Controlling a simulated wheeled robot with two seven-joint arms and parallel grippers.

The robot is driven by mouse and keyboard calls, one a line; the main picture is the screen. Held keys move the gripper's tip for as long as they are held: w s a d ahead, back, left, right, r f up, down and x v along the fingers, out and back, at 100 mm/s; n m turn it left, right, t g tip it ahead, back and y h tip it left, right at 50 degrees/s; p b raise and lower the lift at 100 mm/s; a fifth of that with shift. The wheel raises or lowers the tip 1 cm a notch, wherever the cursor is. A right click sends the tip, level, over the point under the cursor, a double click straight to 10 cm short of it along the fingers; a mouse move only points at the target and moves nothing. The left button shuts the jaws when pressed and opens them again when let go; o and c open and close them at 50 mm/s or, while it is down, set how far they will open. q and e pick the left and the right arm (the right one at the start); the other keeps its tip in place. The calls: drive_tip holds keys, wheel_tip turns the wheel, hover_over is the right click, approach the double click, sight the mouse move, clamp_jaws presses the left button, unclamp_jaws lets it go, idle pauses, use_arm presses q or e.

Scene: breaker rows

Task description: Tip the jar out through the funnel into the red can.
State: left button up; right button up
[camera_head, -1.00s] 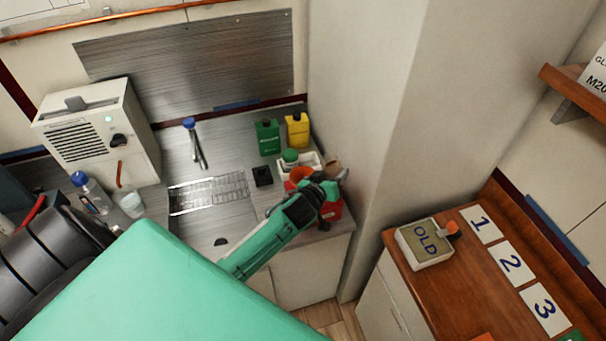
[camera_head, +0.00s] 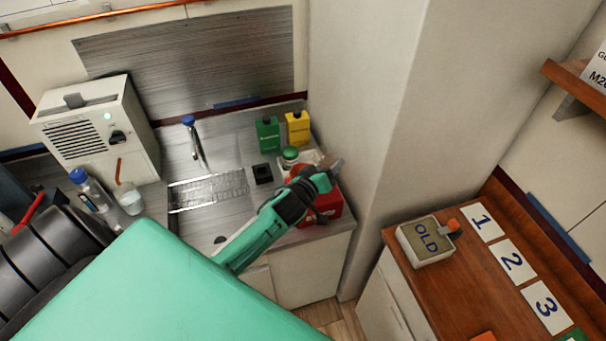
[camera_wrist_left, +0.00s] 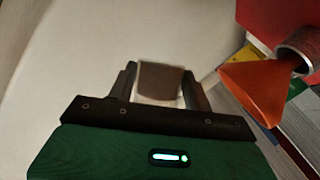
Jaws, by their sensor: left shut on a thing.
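My left gripper (camera_head: 328,172) is over the red can (camera_head: 325,207) at the right end of the metal counter. In the left wrist view the gripper (camera_wrist_left: 161,88) is shut on the jar (camera_wrist_left: 161,80), a small clear piece with brown in it. The orange funnel (camera_wrist_left: 255,88) is to the right of the jar and apart from it in that view. The funnel's narrow end is at the metal neck of the red can (camera_wrist_left: 275,14). In the head view the gripper hides most of the funnel. My right gripper is not in view.
A green bottle (camera_head: 267,135) and a yellow bottle (camera_head: 297,129) stand behind the can. A green-capped container (camera_head: 290,156) is beside them. A pale wall column (camera_head: 365,130) rises close on the right. A wooden desk (camera_head: 470,270) is further right.

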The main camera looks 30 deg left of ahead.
use_arm(q)
drive_tip(key=shift+w+f+b, duration=0.15)
drive_tip(key=shift+f+b, duration=0.1)
drive_tip(key=shift+b, duration=0.1)
drive_tip(key=shift+n, duration=0.3)
drive_tip(key=shift+s+b, duration=0.2)
drive_tip(key=shift+b, duration=0.3)
drive_tip(key=shift+w+a+f+n+t+b, duration=0.1)
drive_tip(key=shift+w+f+n+t+b, duration=0.15)
drive_tip(key=shift+b, duration=0.2)
drive_tip(key=shift+s+r, duration=0.2)
drive_tip(key=shift+s, duration=0.05)
drive_tip(key=shift+w+n+t+b, duration=0.25)
drive_tip(key=shift+n+b, duration=0.1)
drive_tip(key=shift+b, duration=0.15)
drive_tip(key=shift+s, duration=0.1)
